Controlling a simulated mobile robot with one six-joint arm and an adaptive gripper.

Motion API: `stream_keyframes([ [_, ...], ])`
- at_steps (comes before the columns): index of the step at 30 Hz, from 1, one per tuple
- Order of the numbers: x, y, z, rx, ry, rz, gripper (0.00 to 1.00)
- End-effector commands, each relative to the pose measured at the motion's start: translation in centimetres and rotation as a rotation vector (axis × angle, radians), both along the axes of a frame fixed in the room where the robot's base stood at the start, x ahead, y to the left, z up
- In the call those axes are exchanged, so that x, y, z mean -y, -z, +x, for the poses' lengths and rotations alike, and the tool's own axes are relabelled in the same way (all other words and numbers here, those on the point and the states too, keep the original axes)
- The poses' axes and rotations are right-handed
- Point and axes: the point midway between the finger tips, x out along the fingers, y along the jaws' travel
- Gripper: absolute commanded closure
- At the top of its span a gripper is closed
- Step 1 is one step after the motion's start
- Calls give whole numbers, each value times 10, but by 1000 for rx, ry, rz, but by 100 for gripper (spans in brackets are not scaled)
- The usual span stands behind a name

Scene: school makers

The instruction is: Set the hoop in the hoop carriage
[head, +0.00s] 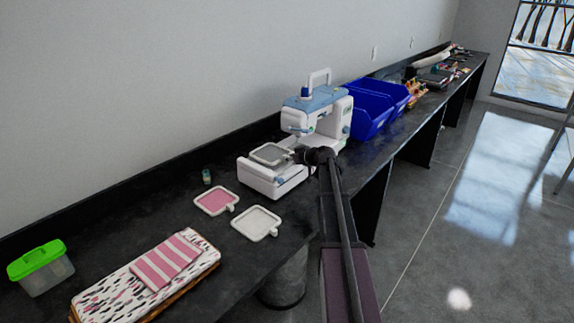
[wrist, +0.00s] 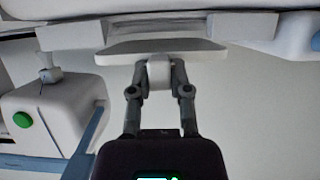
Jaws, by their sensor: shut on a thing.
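My gripper (head: 298,156) is shut on the tab of a white-rimmed hoop with a grey middle (head: 268,153). The hoop is roughly level over the white bed (head: 260,183) of the blue-and-white sewing machine (head: 334,112). In the wrist view the hoop (wrist: 160,47) shows edge-on beyond my fingertips (wrist: 158,74), close to a pale grey-white bar (wrist: 235,26). I cannot tell whether they touch, or make out the hoop carriage for certain. The machine's body with a green button (wrist: 22,120) is at the left there.
A pink hoop (head: 213,202) and a pale hoop (head: 255,223) lie on the dark counter (head: 185,228), near a thread spool (head: 206,176). Folded fabric (head: 150,270) and a green-lidded box (head: 38,268) are at the near left. Blue bins (head: 368,122) stand behind the machine.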

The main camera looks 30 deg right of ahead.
Motion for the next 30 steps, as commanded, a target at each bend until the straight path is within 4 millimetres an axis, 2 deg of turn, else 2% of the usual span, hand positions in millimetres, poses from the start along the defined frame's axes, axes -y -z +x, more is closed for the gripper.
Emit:
stream_keyframes([
  [3,0,8,0,0,0,0,100],
  [21,0,13,0,0,0,0,100],
  [22,-1,12,0,0,0,0,69],
  [25,-1,12,0,0,-1,0,41],
  [30,-1,12,0,0,-1,0,41],
])
